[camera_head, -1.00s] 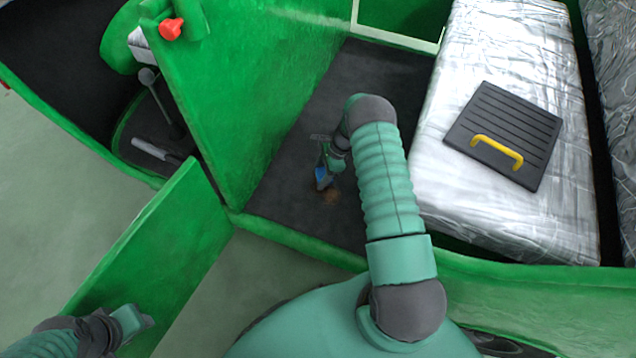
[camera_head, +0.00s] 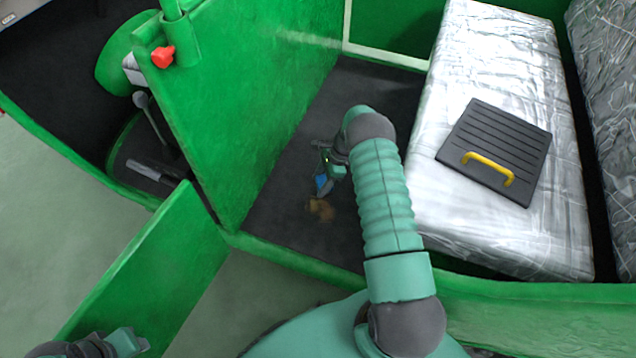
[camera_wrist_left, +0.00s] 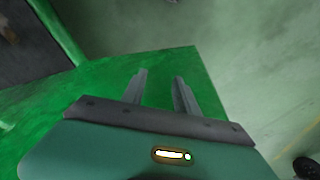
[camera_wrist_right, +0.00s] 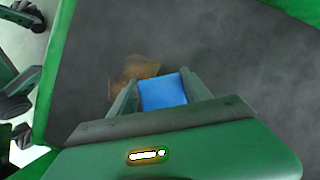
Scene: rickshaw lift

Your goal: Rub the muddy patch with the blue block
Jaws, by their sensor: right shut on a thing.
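The blue block (camera_head: 321,183) is held between the fingers of my right gripper (camera_head: 322,180), low over the dark floor of the rickshaw. In the right wrist view the blue block (camera_wrist_right: 162,92) sits between both fingers. The muddy patch (camera_head: 321,209) is a brown smear on that floor, just in front of the block in the head view. It also shows in the right wrist view (camera_wrist_right: 130,76), beyond and left of the block. I cannot tell whether the block touches the floor. My left gripper (camera_wrist_left: 158,78) is open and empty, above the green door panel.
A silver-covered seat (camera_head: 470,60) carries a black ridged board (camera_head: 500,140) with a yellow handle (camera_head: 488,165). A green partition (camera_head: 250,100) with a red knob (camera_head: 163,57) stands left of the floor. The open green door (camera_head: 150,265) is at lower left.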

